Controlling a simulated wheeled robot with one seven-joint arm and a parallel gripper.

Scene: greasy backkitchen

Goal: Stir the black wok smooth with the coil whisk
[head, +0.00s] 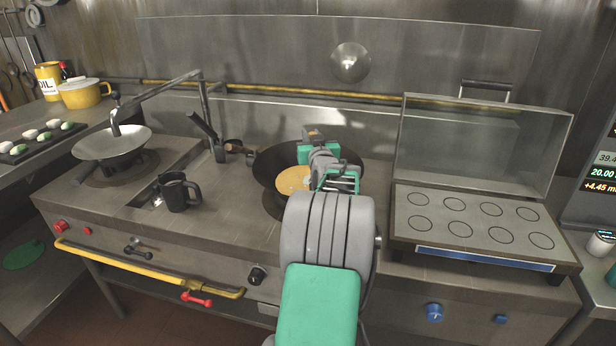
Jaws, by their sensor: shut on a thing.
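The black wok (266,165) sits on the stove at the middle of the head view, with a yellowish-tan mass (292,180) in it. My gripper (312,138) is over the wok's right side, and my arm hides much of the wok's front and right. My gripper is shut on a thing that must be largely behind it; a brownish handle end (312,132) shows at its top. The coil of the whisk cannot be made out, so I cannot tell whether it touches the contents.
A steel wok (110,144) stands on the left burner under a faucet. A black mug (178,192) stands on the stove between the woks. A plate with ringed spots and a raised glass lid (480,218) stands right of my arm. A yellow pot (82,94) is far left.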

